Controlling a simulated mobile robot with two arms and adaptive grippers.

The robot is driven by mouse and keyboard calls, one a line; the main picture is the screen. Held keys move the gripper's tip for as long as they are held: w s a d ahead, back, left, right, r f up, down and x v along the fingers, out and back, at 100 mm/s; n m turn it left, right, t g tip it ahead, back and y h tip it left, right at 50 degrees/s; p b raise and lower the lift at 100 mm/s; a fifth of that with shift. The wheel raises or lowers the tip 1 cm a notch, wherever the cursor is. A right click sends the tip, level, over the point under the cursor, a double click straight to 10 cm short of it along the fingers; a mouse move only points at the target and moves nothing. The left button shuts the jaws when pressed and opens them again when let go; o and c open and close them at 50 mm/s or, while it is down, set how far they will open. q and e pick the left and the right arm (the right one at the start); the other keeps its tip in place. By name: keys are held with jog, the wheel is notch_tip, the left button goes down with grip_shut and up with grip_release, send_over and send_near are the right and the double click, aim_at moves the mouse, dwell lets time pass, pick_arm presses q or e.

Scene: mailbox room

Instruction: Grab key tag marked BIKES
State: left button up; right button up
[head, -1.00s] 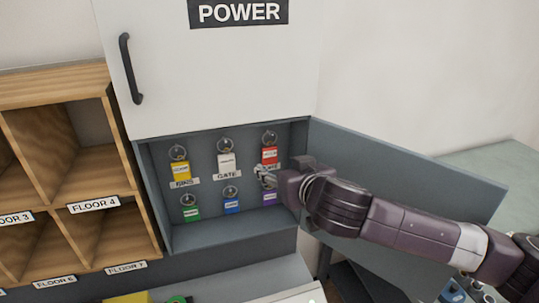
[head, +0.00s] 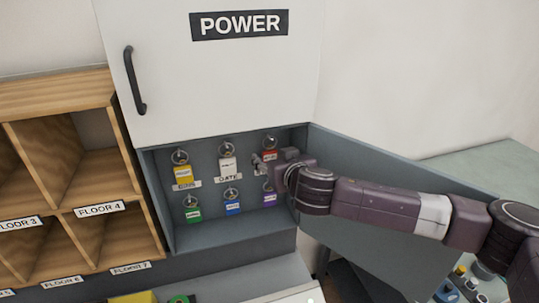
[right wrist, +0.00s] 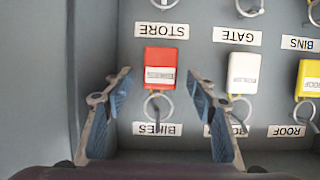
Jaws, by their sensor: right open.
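A red key tag (head: 269,155) hangs by its ring in the top right of the open cabinet, its lower part hidden by my gripper. In the right wrist view, which is upside down, the red tag (right wrist: 160,57) hangs from the hook at the BIKES label (right wrist: 157,129). The print on the tag is too small to read surely. My right gripper (head: 262,162) is open. Its two fingers (right wrist: 160,82) stand on either side of the red tag and its ring, apart from both. My left gripper is not in view.
A white tag (head: 228,165) and a yellow tag (head: 183,173) hang to the left. Green, blue (head: 233,207) and purple (head: 269,198) tags hang below. The cabinet's side wall (right wrist: 95,40) is close to one finger. The open door (head: 380,180) is behind my arm.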

jog(key=shift+c, duration=0.3)
jog(key=c, duration=1)
jog(key=shift+o, duration=0.2)
jog(key=shift+r, duration=0.1)
